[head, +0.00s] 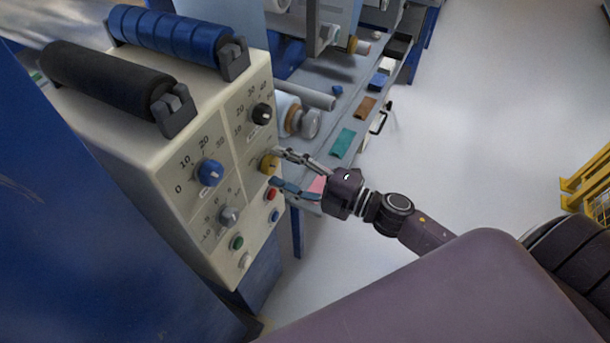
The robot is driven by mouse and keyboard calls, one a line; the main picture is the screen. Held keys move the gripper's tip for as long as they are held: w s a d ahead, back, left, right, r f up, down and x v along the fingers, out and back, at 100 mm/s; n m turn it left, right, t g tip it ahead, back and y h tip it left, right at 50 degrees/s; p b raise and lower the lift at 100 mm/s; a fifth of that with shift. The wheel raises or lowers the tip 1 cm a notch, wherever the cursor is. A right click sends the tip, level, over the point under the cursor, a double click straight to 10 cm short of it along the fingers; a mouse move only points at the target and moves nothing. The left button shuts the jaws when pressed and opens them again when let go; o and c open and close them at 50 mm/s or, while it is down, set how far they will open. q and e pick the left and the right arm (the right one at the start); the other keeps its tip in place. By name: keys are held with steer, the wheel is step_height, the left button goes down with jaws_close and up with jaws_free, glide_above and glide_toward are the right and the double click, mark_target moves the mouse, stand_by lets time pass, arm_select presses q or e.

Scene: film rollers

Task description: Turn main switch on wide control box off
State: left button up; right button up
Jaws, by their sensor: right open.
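The wide control box (152,158) is cream-coloured, with dials and buttons on its front panel, and stands at the left. A yellow rotary knob (269,164), which looks like the main switch, sits at the panel's right side. My right gripper (273,168) is open, with one finger above and one below the yellow knob. The fingertips are close to the knob; I cannot tell if they touch it. My left gripper is not in view.
A blue dial (210,172), a black dial (261,113) and a grey dial (229,216) share the panel. A red button (271,195) is just below the gripper. Rollers (110,80) lie on top of the box. Free floor (460,130) is at the right.

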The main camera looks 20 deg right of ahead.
steer(key=v, duration=1.1)
steer(key=shift+w, duration=0.1)
steer(key=s+d+f+m+g+h, duration=0.1)
steer(key=s+d+f+m+h, duration=0.2)
steer(key=f, duration=0.8)
steer(key=d+f+m+g+h, duration=0.1)
steer(key=d+f+m+h, duration=0.4)
steer(key=f, duration=0.6)
steer(key=s+d+f+m+g+h, duration=0.1)
steer(key=s+d+f+m+h, duration=0.3)
steer(key=f, duration=0.7)
steer(key=s+a+f+m+g, duration=0.3)
steer(key=s+f+m+g, duration=0.2)
steer(key=s+f, duration=0.6)
steer(key=s+a+f+m+g, duration=0.1)
steer(key=s+a+f+g, duration=0.1)
steer(key=s+a+f, duration=0.2)
steer(key=s+a+f+m+g+y, duration=0.1)
steer(key=s+a+f+m+g, duration=0.1)
steer(key=s+f, duration=0.5)
steer(key=s+a+g, duration=0.1)
steer(key=s+a, duration=0.1)
steer(key=s, duration=0.2)
steer(key=shift+s, duration=0.3)
